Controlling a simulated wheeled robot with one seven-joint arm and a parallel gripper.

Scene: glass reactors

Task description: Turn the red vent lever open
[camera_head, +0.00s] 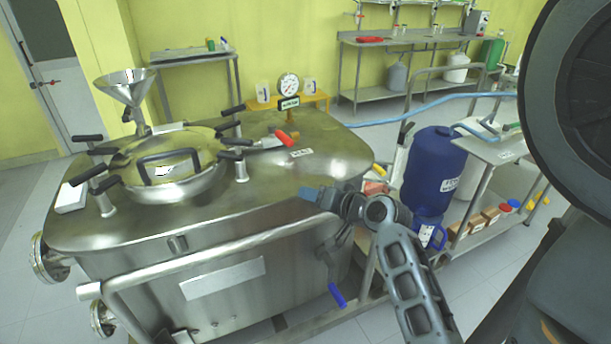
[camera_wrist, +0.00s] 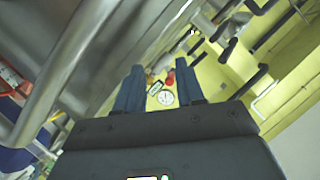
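The red vent lever (camera_head: 285,138) sits on top of the steel reactor (camera_head: 240,262), toward the back right, with a silver shaft running left from its red grip. A small red shape in the wrist view, seen beyond my fingers, looks like this grip (camera_wrist: 170,77). My gripper (camera_head: 306,193) is over the front right part of the reactor lid, nearer the camera than the lever and apart from it. In the wrist view its two dark blue fingers (camera_wrist: 158,84) stand apart with nothing held between them.
A round hatch (camera_head: 165,180) with several black-handled clamps and a steel funnel (camera_head: 126,88) stand left of the lever. A pressure gauge (camera_head: 289,84) rises behind it. A steel rail (camera_head: 215,246) runs along the reactor's front. A blue drum (camera_head: 432,170) stands to the right.

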